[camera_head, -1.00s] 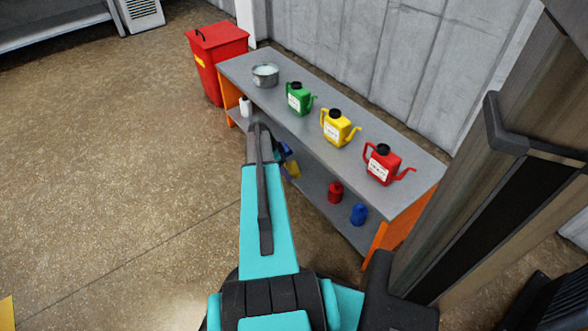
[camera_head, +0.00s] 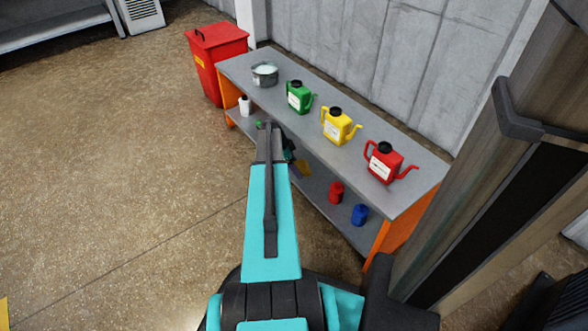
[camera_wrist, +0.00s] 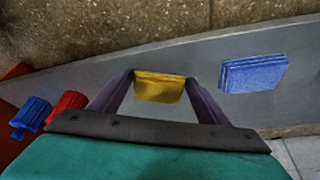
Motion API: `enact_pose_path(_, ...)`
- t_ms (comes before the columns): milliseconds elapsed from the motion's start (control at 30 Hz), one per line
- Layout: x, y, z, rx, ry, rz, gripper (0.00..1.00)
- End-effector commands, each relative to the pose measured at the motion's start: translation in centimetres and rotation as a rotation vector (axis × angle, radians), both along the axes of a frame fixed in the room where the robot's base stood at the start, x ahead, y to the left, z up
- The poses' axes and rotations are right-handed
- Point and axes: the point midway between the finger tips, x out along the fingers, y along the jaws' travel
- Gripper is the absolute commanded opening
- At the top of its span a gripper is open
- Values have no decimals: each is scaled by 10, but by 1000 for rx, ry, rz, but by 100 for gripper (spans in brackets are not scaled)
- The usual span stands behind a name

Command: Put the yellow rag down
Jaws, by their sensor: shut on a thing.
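The yellow rag (camera_wrist: 159,87) is a folded block between the two fingertips of my gripper (camera_wrist: 161,80) in the wrist view. My gripper is shut on it. In the head view the rag (camera_head: 304,168) shows at the lower shelf (camera_head: 318,187) of the workbench, beside my arm. I cannot tell whether the rag touches the shelf. My arm hides part of the shelf and most of my gripper in the head view.
A folded blue cloth (camera_wrist: 253,73) lies on the shelf. A red bottle (camera_head: 336,193) and a blue bottle (camera_head: 360,214) stand on the lower shelf. The bench top (camera_head: 235,68) above holds green, yellow and red cans and a pot (camera_head: 265,74).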

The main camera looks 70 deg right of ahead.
Motion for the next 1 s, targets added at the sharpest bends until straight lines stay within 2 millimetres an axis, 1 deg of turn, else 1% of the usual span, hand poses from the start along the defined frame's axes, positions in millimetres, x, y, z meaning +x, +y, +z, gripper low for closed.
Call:
enact_pose_path(233, 0, 0, -3, 1, 1, 0, 45)
enact_pose_path(267, 0, 0, -3, 0, 0, 0, 73)
enact_pose_path(300, 0, 0, -3, 0, 0, 0, 80)
enact_pose_path(367, 0, 0, -3, 0, 0, 0, 88)
enact_pose_path(767, 0, 0, 0, 0, 0, -1, 88)
enact_pose_path(867, 1, 1, 6, 0, 0, 0, 88)
enact_pose_path(1000, 6, 5, 20, 0, 0, 0, 88)
